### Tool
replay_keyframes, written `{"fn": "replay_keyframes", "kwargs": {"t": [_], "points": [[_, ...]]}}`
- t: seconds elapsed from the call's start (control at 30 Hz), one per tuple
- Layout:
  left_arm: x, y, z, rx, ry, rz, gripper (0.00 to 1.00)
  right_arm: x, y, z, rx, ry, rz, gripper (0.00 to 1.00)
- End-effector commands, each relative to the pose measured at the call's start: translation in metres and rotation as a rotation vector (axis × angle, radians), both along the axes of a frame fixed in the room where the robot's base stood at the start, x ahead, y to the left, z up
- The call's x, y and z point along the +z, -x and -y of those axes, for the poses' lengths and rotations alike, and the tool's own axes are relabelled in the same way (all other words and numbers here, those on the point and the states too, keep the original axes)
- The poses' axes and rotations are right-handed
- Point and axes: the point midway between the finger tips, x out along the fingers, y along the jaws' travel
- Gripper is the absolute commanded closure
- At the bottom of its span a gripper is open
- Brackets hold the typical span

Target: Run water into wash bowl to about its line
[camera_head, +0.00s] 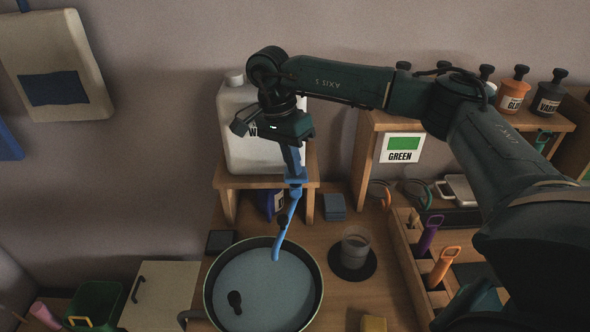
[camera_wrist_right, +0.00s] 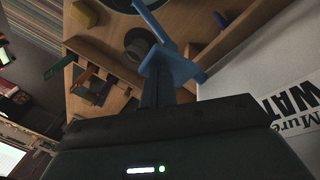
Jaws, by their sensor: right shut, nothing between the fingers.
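The wash bowl (camera_head: 319,286) is dark-rimmed and stands on the table in the head view, with pale blue-grey water (camera_head: 265,285) in it. No fill line is clear to me. A white water jug (camera_head: 236,135) stands on a small wooden stand. A blue tap (camera_head: 297,178) hangs in front of it; it also shows in the wrist view (camera_wrist_right: 180,66). A lighter blue strand runs down from it into the bowl; I cannot tell whether it is water or a tube. My right gripper (camera_head: 292,142) is shut and empty at the tap's top. My left gripper is out of view.
A small dark spoon-like shape (camera_head: 235,300) shows in the bowl. A glass (camera_head: 355,248) on a dark coaster stands just right of the bowl. A wooden rack (camera_head: 415,270) with coloured handles is further right. A cream box (camera_head: 158,294) is at left.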

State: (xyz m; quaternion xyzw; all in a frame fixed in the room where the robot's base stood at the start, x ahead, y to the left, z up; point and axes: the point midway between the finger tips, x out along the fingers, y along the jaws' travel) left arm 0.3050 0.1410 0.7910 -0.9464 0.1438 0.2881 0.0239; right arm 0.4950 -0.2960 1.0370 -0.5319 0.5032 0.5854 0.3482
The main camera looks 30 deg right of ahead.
Motion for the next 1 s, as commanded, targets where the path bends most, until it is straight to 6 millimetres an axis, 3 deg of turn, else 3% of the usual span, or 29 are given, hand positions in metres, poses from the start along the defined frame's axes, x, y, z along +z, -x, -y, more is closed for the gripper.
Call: {"fn": "replay_keyframes", "kwargs": {"t": [0.53, 1.0], "points": [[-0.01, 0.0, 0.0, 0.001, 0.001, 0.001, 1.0, -0.017, 0.004, -0.002, 0.0, 0.001, 0.0, 1.0], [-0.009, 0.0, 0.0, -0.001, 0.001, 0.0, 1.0, -0.015, 0.004, -0.002, -0.001, 0.001, 0.0, 1.0]]}}
